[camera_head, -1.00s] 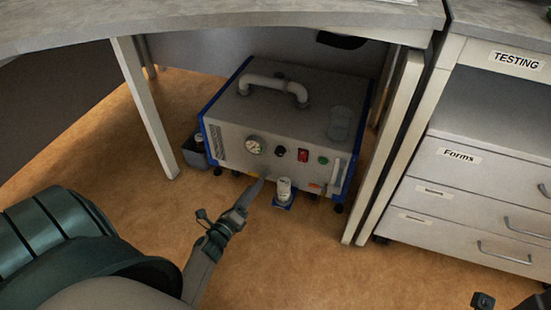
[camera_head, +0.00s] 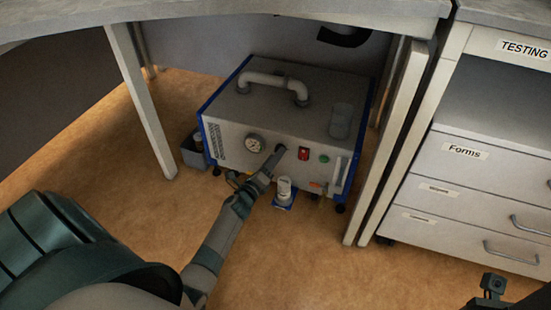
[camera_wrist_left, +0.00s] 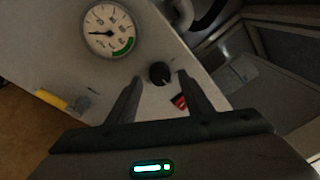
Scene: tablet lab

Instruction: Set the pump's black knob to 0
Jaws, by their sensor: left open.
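The pump (camera_head: 234,137) is a grey box with blue edges, standing on the floor under the desk. Its black knob (camera_wrist_left: 159,73) shows in the left wrist view, between the gauge and the red switch. My left gripper (camera_head: 276,155) is at the pump's front panel and covers the knob in the head view. In the wrist view the left gripper (camera_wrist_left: 160,82) is open, with a finger on either side of the knob's near side. I cannot tell whether the fingers touch it. The knob's setting is too small to read. My right gripper (camera_head: 492,284) shows only in part at the lower right.
The round gauge (camera_head: 254,144) is left of the knob; the red switch (camera_head: 303,154) and green button (camera_head: 324,159) are right. A small white-capped bottle (camera_head: 284,187) stands in front of the pump. Desk legs (camera_head: 142,100) flank it. A drawer cabinet (camera_head: 478,190) is at right.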

